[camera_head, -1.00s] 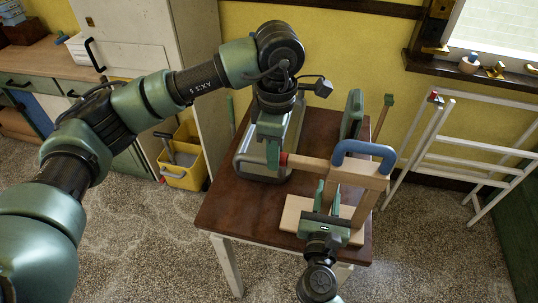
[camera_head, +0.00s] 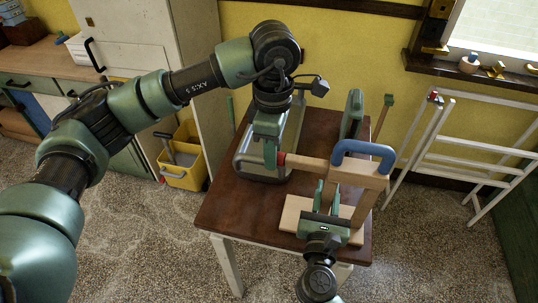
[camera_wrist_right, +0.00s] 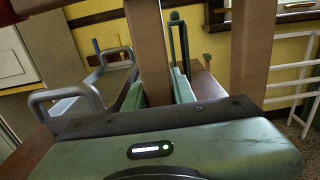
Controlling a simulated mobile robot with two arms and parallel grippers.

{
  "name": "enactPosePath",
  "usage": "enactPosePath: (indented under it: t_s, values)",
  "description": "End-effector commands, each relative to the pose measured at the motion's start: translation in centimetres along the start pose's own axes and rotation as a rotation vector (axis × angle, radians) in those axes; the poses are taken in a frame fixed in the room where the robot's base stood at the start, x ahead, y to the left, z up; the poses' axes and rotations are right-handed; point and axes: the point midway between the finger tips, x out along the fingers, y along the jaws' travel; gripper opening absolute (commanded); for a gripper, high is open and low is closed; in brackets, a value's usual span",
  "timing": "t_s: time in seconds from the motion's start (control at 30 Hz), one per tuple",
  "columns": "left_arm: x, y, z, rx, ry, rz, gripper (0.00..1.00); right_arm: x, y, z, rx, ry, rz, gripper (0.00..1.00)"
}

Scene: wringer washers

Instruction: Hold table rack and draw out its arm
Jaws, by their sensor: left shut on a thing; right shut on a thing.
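The table rack is a pale wooden frame (camera_head: 362,176) with a blue handle on top, standing on a wooden base (camera_head: 292,213) on the brown table. Its wooden arm (camera_head: 310,164) sticks out to the left and has a red end (camera_head: 282,158). My left gripper (camera_head: 271,154) is shut on the arm at that red end; its fingers partly hide it. My right gripper (camera_head: 324,196) is shut on a rack post at the near side. The right wrist view shows this wooden post (camera_wrist_right: 148,50) between green fingers, with another post (camera_wrist_right: 248,45) to the right.
A grey metal case with a handle (camera_head: 258,166) stands on the table (camera_head: 230,205), behind and left of the rack. A green upright paddle (camera_head: 352,112) is behind the rack. A white drying rack (camera_head: 450,150) stands right, a yellow bucket (camera_head: 184,168) left.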

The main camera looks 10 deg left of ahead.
Motion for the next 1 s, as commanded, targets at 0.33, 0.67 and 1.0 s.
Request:
enactPosePath:
  t_s: [0.33,0.67,1.0]
  values:
    - [-0.1,0.2,-1.4,-0.008,0.005,0.003,0.00,0.0,-0.3,-0.1,-0.001,0.002,-0.006,0.00]
    - [-0.1,0.1,-2.4,-0.007,0.006,0.004,0.00,0.0,-0.3,-0.1,-0.002,0.002,-0.008,0.00]
    - [-0.1,0.2,-3.4,-0.009,0.006,0.004,0.00,0.0,-0.4,-0.1,-0.003,0.002,-0.009,0.00]
